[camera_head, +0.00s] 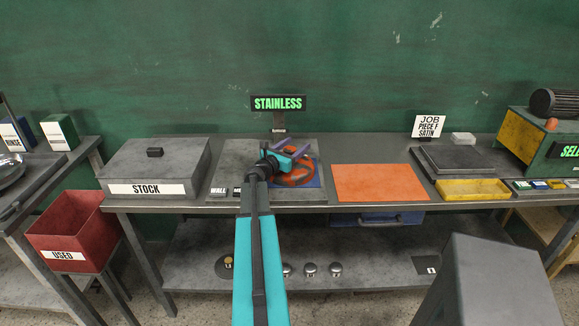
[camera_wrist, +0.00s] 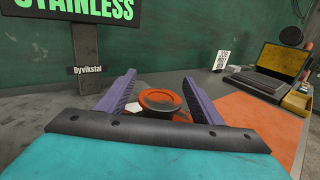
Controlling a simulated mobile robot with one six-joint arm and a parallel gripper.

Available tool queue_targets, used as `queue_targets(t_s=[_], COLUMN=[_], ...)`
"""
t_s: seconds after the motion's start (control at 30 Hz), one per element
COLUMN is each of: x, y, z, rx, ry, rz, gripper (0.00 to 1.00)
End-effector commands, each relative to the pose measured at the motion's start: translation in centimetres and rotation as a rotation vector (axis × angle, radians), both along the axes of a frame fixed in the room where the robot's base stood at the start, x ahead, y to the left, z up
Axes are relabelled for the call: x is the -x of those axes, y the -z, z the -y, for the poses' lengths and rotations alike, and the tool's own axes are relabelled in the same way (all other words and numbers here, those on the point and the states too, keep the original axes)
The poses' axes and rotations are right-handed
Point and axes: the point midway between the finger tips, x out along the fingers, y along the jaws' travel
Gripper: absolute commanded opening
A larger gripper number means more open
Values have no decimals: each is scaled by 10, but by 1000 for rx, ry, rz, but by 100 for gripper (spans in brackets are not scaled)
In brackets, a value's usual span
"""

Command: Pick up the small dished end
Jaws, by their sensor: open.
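My gripper (camera_head: 290,151) is open above the grey plate under the STAINLESS sign, its purple fingers spread apart. In the wrist view, a round orange-red piece with a raised rim (camera_wrist: 160,100) shows between and beyond the fingers (camera_wrist: 158,78); neither finger visibly touches it. Its lower part is hidden by the gripper's front bar. In the head view the orange-red round shape (camera_head: 297,179) lies on a blue patch, partly covered by my gripper. Small shiny domed pieces (camera_head: 310,269) stand on the lower shelf. I cannot tell which piece is the small dished end.
An orange mat (camera_head: 380,182) lies flat and bare to the right. The STAINLESS sign (camera_head: 279,104) stands close behind my gripper. The grey STOCK box (camera_head: 155,170) is left. A yellow tray (camera_head: 473,189) and dark plate are right. A red USED bin (camera_head: 72,228) stands lower left.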

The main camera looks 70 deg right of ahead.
Motion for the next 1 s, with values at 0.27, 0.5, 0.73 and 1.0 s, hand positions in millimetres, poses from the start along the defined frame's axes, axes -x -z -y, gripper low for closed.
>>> queue_targets(t_s=[0.27,0.5,0.73,1.0], x=[0,-1,-1,-1], y=[0,0,0,-2], z=[0,0,-1,-1], rx=[0,0,0,3], ry=[0,-1,-1,-1], rz=[0,0,0,-1], gripper=[60,26,0,0])
